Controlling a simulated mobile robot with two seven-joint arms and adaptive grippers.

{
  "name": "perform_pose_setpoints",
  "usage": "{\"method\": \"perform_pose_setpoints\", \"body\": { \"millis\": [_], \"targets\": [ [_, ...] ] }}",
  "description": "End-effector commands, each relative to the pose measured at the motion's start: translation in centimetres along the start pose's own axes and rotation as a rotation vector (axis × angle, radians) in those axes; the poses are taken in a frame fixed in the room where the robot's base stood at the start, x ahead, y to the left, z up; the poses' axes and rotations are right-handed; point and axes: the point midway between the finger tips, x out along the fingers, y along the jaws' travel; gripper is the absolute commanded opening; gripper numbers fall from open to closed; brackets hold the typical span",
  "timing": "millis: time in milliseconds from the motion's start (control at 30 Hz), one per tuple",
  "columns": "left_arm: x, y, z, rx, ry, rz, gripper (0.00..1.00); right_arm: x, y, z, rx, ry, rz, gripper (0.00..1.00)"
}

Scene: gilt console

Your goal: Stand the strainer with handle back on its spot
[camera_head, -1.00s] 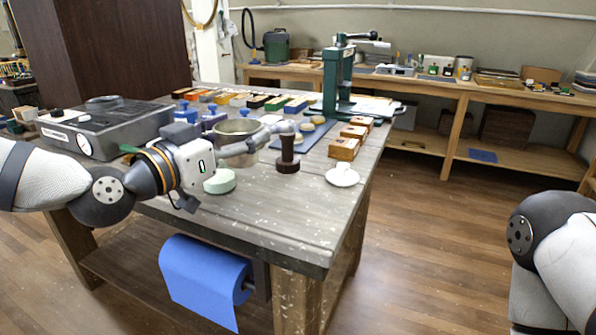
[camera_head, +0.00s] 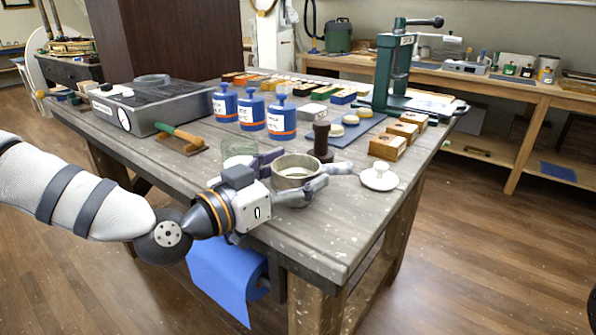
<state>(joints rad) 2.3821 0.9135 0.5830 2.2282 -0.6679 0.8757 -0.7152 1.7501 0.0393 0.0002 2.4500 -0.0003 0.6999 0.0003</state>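The round metal strainer (camera_head: 297,165) shows its open top at the near part of the worktable. My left gripper (camera_head: 318,184) is right at its front, with the grey fingers overlapping its lower front side in this view. I cannot tell whether the fingers hold the strainer or only lie in front of it. A purple part (camera_head: 264,158) shows just left of the strainer, and I cannot tell whether it belongs to it. The strainer's underside is hidden by my fingers. My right gripper is out of view.
A dark tamper-like piece (camera_head: 321,138) stands close behind the strainer, and a clear glass (camera_head: 238,150) to its left. A white knobbed lid (camera_head: 379,177) lies to the right. Blue canisters (camera_head: 251,112), wooden boxes (camera_head: 387,146) and a green press (camera_head: 392,75) stand farther back.

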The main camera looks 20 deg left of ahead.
Motion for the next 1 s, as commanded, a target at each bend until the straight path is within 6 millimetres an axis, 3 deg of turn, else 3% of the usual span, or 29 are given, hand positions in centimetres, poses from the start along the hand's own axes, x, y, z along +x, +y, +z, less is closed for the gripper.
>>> {"method": "perform_pose_setpoints", "body": {
  "millis": [333,467,800,1000],
  "targets": [
    [0.0,0.0,-0.3,0.002,0.004,0.001,0.88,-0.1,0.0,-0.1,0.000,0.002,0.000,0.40],
    [-1.1,0.0,-0.5,0.004,0.007,0.000,0.88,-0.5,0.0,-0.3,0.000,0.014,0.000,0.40],
    [-9.4,0.1,-1.4,0.006,0.024,-0.003,0.88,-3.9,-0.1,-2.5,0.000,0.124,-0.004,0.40],
    [-11.8,0.0,-0.6,0.002,0.010,-0.002,0.88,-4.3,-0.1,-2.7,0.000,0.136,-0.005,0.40]
  ]
}}
